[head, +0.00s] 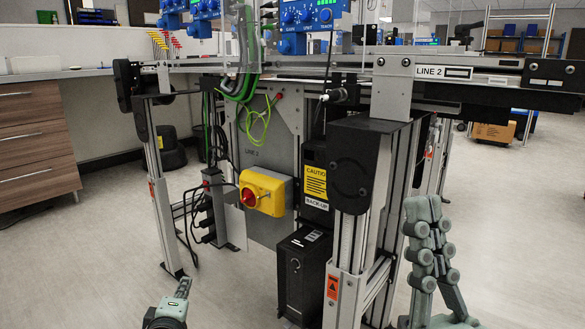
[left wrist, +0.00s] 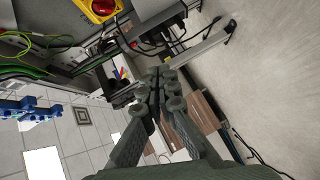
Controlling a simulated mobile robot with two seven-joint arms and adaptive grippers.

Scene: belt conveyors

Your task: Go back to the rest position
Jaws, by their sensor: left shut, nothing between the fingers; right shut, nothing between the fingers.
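My left gripper (head: 182,287) shows only in part at the bottom left of the head view, above the floor and left of the conveyor frame. The left wrist view shows its fingers (left wrist: 161,84) meeting at the tips, with nothing between them. My right gripper (head: 424,208) points upward at the lower right of the head view, in front of the conveyor stand. Its fingers are together and hold nothing. Most of both arms is outside the head view.
The conveyor stand (head: 348,240) labelled LINE 2 fills the middle, with a yellow box with a red knob (head: 265,192) and a black back-up unit (head: 302,275) low down. A wooden drawer cabinet (head: 35,145) stands left. Floor (head: 520,220) is open at right.

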